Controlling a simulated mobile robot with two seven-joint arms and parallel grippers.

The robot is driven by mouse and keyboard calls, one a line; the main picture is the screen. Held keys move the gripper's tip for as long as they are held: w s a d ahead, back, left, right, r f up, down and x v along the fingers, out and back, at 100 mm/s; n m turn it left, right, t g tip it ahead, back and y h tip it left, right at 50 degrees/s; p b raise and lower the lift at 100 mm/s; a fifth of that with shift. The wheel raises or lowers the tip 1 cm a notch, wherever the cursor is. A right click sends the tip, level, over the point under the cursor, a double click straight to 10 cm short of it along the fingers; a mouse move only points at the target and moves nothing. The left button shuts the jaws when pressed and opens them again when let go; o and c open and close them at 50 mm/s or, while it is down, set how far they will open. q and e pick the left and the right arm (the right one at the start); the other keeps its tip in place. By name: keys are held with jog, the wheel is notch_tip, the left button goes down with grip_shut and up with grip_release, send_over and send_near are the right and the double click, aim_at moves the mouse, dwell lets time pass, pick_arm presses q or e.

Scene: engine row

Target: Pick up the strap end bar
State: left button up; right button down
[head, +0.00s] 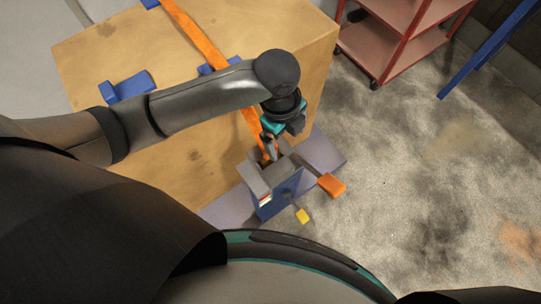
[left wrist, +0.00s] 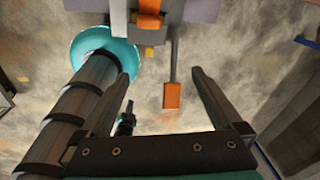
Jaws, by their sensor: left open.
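An orange strap (head: 196,36) runs over the wooden crate down to a blue and grey fixture (head: 276,192) at its near side. The strap's lower end (left wrist: 150,12) lies over a grey block at the top of the left wrist view. I cannot clearly tell the end bar from the grey parts there. My left gripper (head: 270,150) points down just above the fixture, beside the strap. In the left wrist view its two fingers (left wrist: 161,76) are apart with nothing between them. A small dark and teal part (left wrist: 126,118) may be my right gripper; its jaws cannot be made out.
An orange-ended lever (head: 331,185) and a yellow tab (head: 303,215) stick out from the fixture. Blue brackets (head: 132,88) sit on the wooden crate (head: 100,55). A red shelf cart (head: 390,40) stands at the back right.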

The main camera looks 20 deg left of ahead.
pick_arm(q)
jog(key=w+a+m+y, duration=0.1)
jog(key=w+a+m, duration=0.1)
jog(key=a, duration=0.2)
jog(key=b, duration=0.3)
send_over(265, 162)
jog(key=w+d, duration=0.1)
jog(key=w, duration=0.1)
jog(key=f, duration=1)
jog(key=shift+w+d, duration=0.15)
jog(key=shift+w, duration=0.05)
jog(key=shift+s+a+f+b, duration=0.15)
jog(key=shift+f+b, duration=0.85)
jog(key=shift+f, duration=1.65)
jog(key=shift+r, duration=0.1)
jog(key=c, duration=1.5)
